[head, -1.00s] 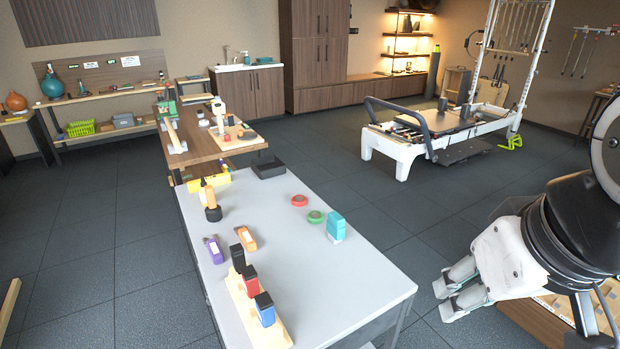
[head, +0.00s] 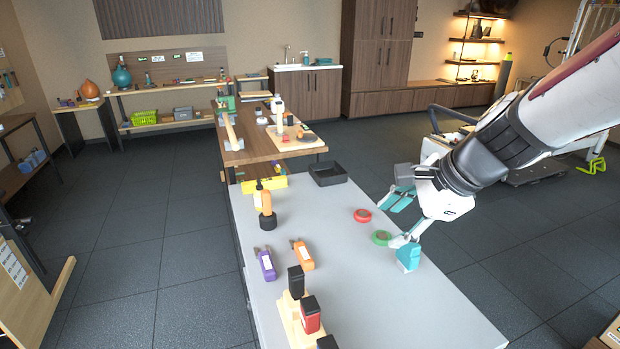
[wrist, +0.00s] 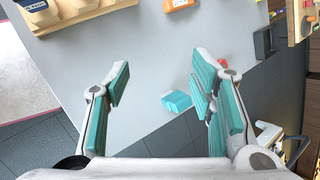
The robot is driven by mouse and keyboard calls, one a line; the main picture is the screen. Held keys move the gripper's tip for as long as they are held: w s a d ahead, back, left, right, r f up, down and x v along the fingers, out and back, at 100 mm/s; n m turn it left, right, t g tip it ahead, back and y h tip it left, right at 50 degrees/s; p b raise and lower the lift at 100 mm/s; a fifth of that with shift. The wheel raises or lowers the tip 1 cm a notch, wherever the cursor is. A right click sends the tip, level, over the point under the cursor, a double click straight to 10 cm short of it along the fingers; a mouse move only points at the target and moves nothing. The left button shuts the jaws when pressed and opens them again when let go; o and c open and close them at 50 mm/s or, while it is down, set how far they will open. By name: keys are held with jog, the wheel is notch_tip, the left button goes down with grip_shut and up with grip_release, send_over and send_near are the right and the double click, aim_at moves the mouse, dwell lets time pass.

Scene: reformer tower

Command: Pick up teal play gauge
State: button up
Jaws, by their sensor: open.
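The teal play gauge (head: 408,258) is a small blocky teal piece on the grey-white table, near its right edge in the head view. One finger of my gripper (head: 396,222) partly covers its top there. My gripper is open and empty above the table, its teal-padded fingers spread. In the wrist view the gauge (wrist: 176,101) shows in the gap between the fingers of my gripper (wrist: 160,84), closer to the right finger. I cannot tell whether that finger touches it.
A green ring (head: 381,238) and a red ring (head: 362,215) lie beside the gauge. Orange (head: 302,255) and purple (head: 266,264) tools lie farther left. A black tray (head: 327,173) sits at the table's far end.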

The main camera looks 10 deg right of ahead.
jog(key=w+d+f+m+b, duration=0.1)
jog(key=w+d+f+m, duration=0.5)
jog(key=m, duration=0.1)
jog(key=m+t+h+b, duration=0.1)
jog(key=m+h, duration=0.1)
jog(key=m, duration=0.5)
send_near(411, 244)
jog(key=f, duration=0.1)
jog(key=shift+m, duration=0.3)
jog(key=b+x, duration=0.3)
jog(key=x, duration=0.5)
jog(key=shift+w+f, duration=0.1)
jog(key=shift+w, duration=0.3)
jog(key=shift+d+b+x, duration=0.15)
jog(key=shift+b+x, duration=0.3)
jog(key=shift+x, duration=1)
jog(key=shift+d+b+x, duration=0.15)
jog(key=shift+b+x, duration=0.25)
jog(key=shift+x, duration=1.05)
jog(key=shift+w, duration=0.15)
grip_shut()
